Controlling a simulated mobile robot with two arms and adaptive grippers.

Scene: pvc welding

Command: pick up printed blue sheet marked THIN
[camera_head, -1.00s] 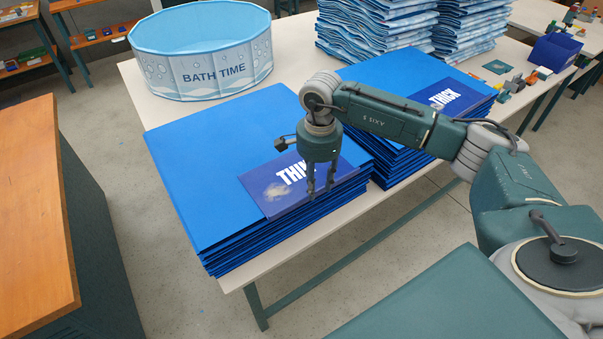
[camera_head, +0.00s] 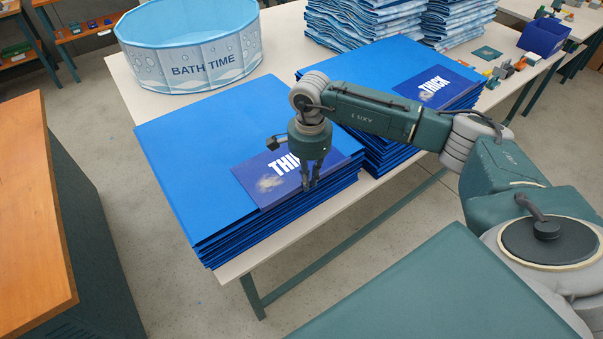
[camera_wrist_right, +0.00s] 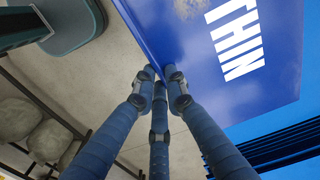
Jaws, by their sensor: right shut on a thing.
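The printed blue sheet marked THIN (camera_head: 265,185) is a dark blue panel with white letters and a pale printed patch. It lies at the front right corner of the top of the left blue stack (camera_head: 185,150). My right gripper (camera_head: 310,184) is shut on its front edge, with the fingers pointing down over the stack's side. In the right wrist view the fingertips (camera_wrist_right: 161,82) meet at the edge of the THIN sheet (camera_wrist_right: 190,35). In the head view the gripper hides the end of the word. My left gripper is not in view.
A second blue stack marked THICK (camera_head: 335,65) stands close on the right, under my right arm. A round BATH TIME tub (camera_head: 190,70) and pale patterned stacks (camera_head: 350,30) stand behind. The white table's front edge (camera_head: 235,268) is close to the left stack.

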